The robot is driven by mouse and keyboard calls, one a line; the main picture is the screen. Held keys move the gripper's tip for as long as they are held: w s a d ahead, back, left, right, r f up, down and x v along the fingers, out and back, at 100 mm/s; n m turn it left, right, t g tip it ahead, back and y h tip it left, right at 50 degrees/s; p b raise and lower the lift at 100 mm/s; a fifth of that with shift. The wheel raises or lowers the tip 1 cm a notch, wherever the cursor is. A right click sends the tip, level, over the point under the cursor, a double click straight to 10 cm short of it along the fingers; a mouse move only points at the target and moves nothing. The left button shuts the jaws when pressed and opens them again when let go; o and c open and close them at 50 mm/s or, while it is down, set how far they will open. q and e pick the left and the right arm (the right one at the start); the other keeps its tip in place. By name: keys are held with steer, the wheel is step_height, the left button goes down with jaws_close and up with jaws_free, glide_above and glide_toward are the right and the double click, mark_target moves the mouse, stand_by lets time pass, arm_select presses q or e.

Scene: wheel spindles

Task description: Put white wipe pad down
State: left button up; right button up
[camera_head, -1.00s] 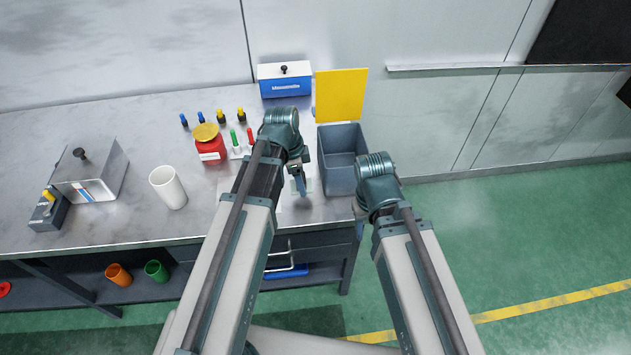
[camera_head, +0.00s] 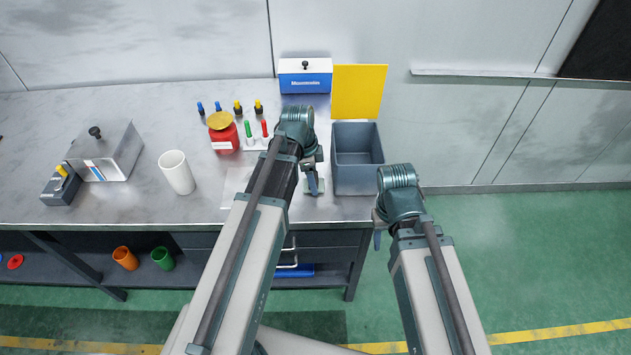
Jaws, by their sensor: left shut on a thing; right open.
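My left gripper (camera_head: 315,184) points down over the front right part of the metal bench (camera_head: 130,215), just left of the grey bin. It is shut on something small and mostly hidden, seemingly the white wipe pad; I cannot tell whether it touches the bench. A pale flat sheet (camera_head: 235,184) lies on the bench left of the gripper, partly behind my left arm. My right gripper (camera_head: 377,238) is open, low beside the bench's right end, mostly hidden by its own wrist, with nothing seen in it.
The open grey bin (camera_head: 358,187) stands at the bench's right end, before a yellow panel (camera_head: 359,92) and a blue box (camera_head: 305,83). A red jar (camera_head: 222,134), small coloured bottles and a white cup (camera_head: 177,173) stand left. The bench's front middle is clear.

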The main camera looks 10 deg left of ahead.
mark_target(307, 184)
arm_select(q)
steer(key=shift+f, duration=0.2)
steer(key=o, duration=1.4)
steer(key=shift+o, duration=0.2)
steer(key=shift+r, duration=0.2)
step_height(307, 184, up, 12)
steer(key=a+p, duration=0.2)
steer(key=p, duration=1)
steer(key=s+d+n+y, duration=0.3)
steer(key=s+d+n, duration=0.8)
steer(key=s, duration=0.3)
steer(key=shift+s+d+g, duration=0.15)
steer(key=shift+d+g, duration=0.15)
steer(key=shift+d, duration=0.5)
